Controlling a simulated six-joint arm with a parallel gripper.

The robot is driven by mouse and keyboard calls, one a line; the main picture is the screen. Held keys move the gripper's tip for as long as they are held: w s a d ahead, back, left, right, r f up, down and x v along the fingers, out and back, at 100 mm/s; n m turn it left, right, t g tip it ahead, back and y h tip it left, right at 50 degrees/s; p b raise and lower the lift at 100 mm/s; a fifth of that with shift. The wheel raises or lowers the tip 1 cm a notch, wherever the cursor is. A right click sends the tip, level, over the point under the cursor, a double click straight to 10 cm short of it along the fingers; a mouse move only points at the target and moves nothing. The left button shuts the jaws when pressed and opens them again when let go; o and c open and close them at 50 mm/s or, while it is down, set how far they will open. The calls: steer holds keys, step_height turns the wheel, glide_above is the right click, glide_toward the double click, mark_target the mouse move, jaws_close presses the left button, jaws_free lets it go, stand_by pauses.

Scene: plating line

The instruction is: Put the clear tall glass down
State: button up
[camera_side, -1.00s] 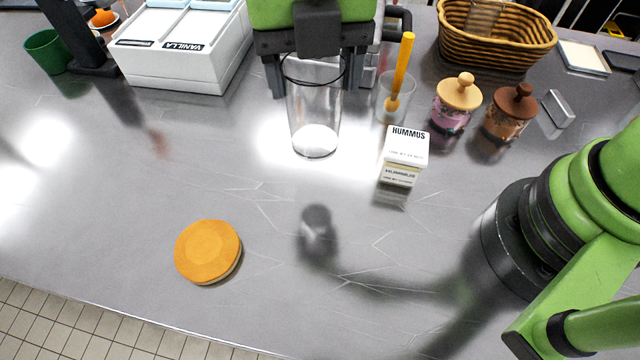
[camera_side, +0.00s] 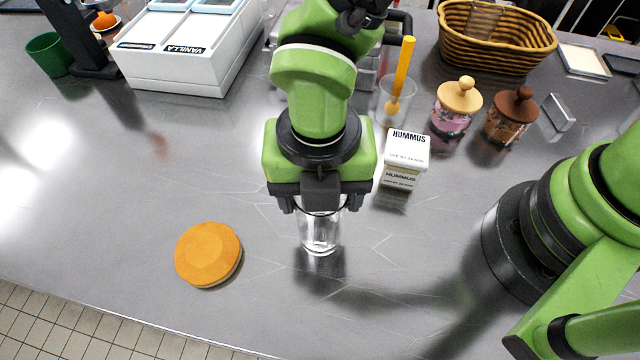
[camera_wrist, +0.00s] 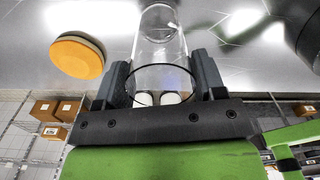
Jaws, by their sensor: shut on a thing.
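The clear tall glass (camera_side: 320,234) hangs upright under my gripper (camera_side: 320,203) in the side view. Its base is near the grey counter, with a shadow around it; I cannot tell whether it touches. My gripper is shut on the glass near its rim, and its body hides the upper part. In the wrist view the glass (camera_wrist: 160,40) stands between the two dark fingers of my gripper (camera_wrist: 162,80), with its dark rim nearest the camera.
An orange round disc (camera_side: 208,254) lies on the counter to the left. A hummus box (camera_side: 404,160) stands close on the right. Behind it are a small glass with an orange stick (camera_side: 396,90), two lidded jars (camera_side: 456,106) and a basket (camera_side: 496,45). The front counter (camera_side: 300,320) is clear.

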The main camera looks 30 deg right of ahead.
steer(key=shift+f, duration=0.15)
steer(key=o, duration=1.3)
step_height(320, 180, up, 11)
steer(key=w+d+r+m+t+y, duration=0.1)
steer(key=w+d+r+m, duration=0.1)
steer(key=d+r+m, duration=0.5)
steer(key=s+d+r+m+t, duration=0.2)
steer(key=d+m, duration=0.5)
steer(key=m, duration=0.6)
steer(key=s+d+r+m+t+y, duration=0.1)
steer(key=s+d+r+m+t, duration=0.2)
steer(key=d+m, duration=0.5)
steer(key=s+m+t, duration=0.1)
steer(key=s+m, duration=0.1)
steer(key=m, duration=0.3)
steer(key=shift+s+m, duration=0.35)
steer(key=shift+m, duration=0.05)
